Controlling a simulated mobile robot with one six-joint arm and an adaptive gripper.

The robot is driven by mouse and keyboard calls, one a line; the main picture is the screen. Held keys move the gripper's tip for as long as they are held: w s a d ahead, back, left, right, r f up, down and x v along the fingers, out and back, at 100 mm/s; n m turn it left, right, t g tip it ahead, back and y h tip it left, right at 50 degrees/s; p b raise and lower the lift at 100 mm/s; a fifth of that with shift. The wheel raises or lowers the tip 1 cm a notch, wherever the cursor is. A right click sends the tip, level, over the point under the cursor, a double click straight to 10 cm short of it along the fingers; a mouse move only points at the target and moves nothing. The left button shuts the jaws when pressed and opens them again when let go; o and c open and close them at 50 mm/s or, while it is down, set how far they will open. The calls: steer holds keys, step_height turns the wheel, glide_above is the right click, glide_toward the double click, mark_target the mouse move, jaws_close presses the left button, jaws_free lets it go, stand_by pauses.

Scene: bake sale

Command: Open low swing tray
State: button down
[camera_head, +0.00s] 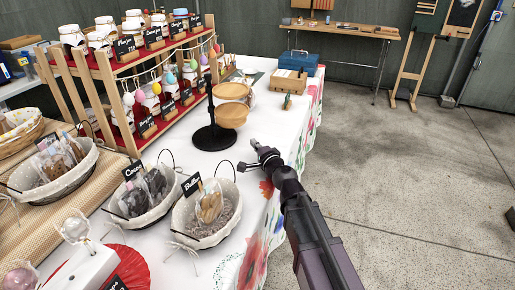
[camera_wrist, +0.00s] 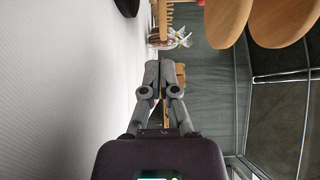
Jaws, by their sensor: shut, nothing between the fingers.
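A stand with a round black base (camera_head: 214,138) and a black post is on the white table. It carries two round wooden trays, one above the other: the low swing tray (camera_head: 229,115) and the upper tray (camera_head: 232,91). Both extend to the right of the post. My gripper (camera_head: 256,156) is shut and empty, in front of the low tray and apart from it, above the table's right edge. In the sideways wrist view, my shut fingers (camera_wrist: 159,74) show in the middle; the low tray (camera_wrist: 226,18) and upper tray (camera_wrist: 281,20) are at the top right, cut off.
Lined baskets (camera_head: 208,219) with labelled treats stand at the front left. A wooden jar rack (camera_head: 130,85) with hanging eggs stands left of the stand. A blue toolbox (camera_head: 298,62) and a wooden box (camera_head: 288,81) are behind. Open floor (camera_head: 400,170) lies right of the table.

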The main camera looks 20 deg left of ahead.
steer(key=x, duration=1)
steer(key=shift+a, duration=0.2)
